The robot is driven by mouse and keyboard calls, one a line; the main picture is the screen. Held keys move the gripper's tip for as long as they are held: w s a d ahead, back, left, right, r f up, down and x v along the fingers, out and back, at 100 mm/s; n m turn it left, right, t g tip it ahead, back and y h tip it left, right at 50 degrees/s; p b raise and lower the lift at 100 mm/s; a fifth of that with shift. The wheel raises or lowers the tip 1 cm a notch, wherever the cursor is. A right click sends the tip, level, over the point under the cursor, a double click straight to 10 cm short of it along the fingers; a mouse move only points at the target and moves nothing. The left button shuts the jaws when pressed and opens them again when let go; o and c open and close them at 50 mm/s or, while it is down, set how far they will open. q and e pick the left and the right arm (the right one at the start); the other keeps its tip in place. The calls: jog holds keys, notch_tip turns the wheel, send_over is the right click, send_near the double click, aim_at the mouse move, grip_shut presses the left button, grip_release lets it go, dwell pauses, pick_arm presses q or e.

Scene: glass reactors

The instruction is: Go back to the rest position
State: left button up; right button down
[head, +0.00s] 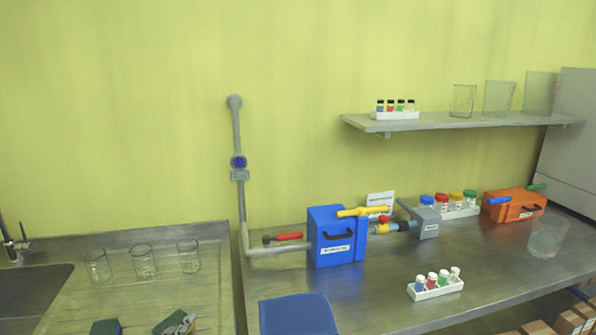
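Neither of my grippers shows in the head view, and no arm of mine can be made out. The view takes in a metal workbench (385,285) on the right and a sink counter (95,315) on the left, against a yellow-green wall. A blue box reactor (335,250) with a yellow handle stands on the bench. A grey unit (425,222) stands to its right, and an orange box (513,205) with blue and green handles stands farther right.
A pipe with a red-handled valve (283,237) runs down the wall. A rack of small vials (436,285) stands near the bench's front. A glass beaker (546,237) stands at right. A shelf (460,122) hangs above.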

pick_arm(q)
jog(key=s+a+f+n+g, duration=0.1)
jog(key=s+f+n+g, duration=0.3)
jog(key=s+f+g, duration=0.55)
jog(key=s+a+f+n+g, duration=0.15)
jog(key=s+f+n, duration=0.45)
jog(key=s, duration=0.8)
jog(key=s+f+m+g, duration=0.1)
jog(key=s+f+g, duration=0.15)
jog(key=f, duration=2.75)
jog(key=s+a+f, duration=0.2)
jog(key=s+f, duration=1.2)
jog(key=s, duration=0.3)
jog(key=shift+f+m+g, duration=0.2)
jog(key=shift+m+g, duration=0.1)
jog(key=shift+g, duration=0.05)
